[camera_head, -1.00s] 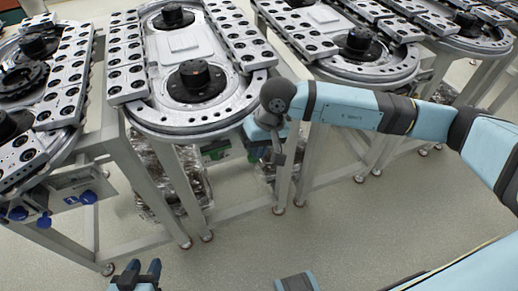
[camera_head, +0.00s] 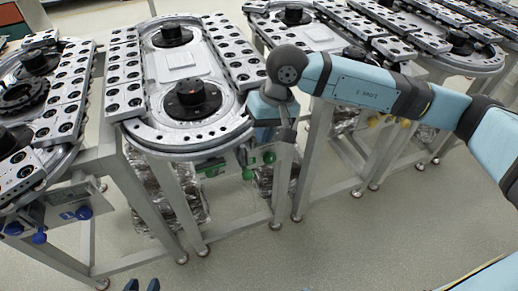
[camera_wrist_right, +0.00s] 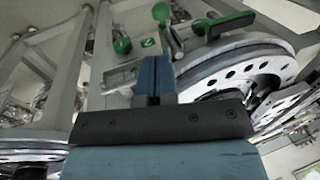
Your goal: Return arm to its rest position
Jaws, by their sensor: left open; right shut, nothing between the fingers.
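My right arm (camera_head: 365,88) is light blue with dark joints. It reaches in from the right and bends down at the front right end of the middle ring track (camera_head: 185,143). My right gripper (camera_wrist_right: 153,80) is shut and empty in the right wrist view, its blue fingers together. In that view the track's round metal edge (camera_wrist_right: 232,62) is close on the right, and I cannot tell whether they touch. My left gripper (camera_head: 142,286) is open at the bottom edge of the head view. Only its fingertips show, over the floor, with nothing seen between them.
Further ring tracks stand at left (camera_head: 45,125) and right (camera_head: 405,60) on grey metal legs. Green knobs (camera_wrist_right: 122,46) and a green handle (camera_wrist_right: 222,24) are close to the right gripper. Blue knobs (camera_head: 83,213) hang at left. The front floor (camera_head: 330,240) is clear.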

